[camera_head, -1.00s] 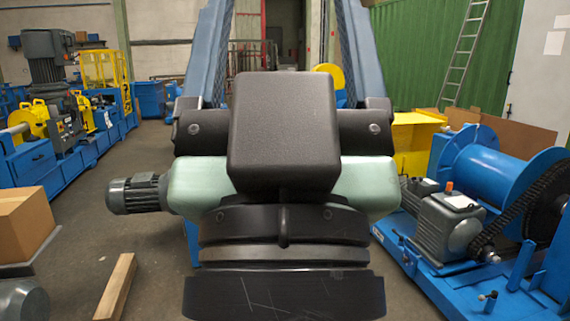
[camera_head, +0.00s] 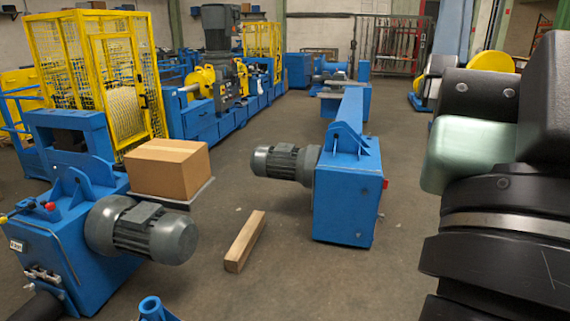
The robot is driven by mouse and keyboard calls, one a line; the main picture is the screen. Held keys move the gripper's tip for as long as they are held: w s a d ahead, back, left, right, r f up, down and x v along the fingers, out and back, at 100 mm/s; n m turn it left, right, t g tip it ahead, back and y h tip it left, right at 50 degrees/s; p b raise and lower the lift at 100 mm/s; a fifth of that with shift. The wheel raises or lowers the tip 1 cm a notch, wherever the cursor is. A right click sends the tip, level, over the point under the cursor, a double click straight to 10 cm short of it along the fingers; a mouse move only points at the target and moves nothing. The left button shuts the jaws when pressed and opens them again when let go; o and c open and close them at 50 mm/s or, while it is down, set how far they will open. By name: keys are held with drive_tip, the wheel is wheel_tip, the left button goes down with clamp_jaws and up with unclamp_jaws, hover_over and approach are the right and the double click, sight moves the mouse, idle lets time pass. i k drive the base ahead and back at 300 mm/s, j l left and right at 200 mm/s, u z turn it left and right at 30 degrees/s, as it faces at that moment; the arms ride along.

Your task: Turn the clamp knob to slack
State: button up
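I cannot pick out the clamp knob for certain. A small red knob (camera_head: 50,206) sits on top of the blue machine (camera_head: 62,240) at the left. Another small red part (camera_head: 386,184) is on the right side of the blue housing (camera_head: 345,200) in the middle; its kind is unclear. My arm's dark and pale green links fill the right edge. My gripper is not in view, so its fingers and anything in them are hidden.
A cardboard box (camera_head: 168,165) rests on a small platform behind a grey motor (camera_head: 150,230). A wooden beam (camera_head: 245,240) lies on the floor. Yellow mesh cages (camera_head: 90,65) stand behind at left.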

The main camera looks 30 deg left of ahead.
sight(50, 205)
drive_tip(key=j+u, duration=0.15)
drive_tip(key=u, duration=0.25)
drive_tip(key=j+u, duration=0.2)
drive_tip(key=u, duration=0.15)
drive_tip(key=j+u, duration=0.15)
drive_tip(key=j, duration=0.45)
drive_tip(key=j+u, duration=0.2)
drive_tip(key=j, duration=0.35)
drive_tip(key=i+j+u, duration=0.15)
drive_tip(key=j, duration=0.45)
drive_tip(key=i+j+u, duration=0.2)
drive_tip(key=j, duration=0.35)
drive_tip(key=i+j, duration=0.1)
drive_tip(key=j, duration=1)
drive_tip(key=i, duration=0.05)
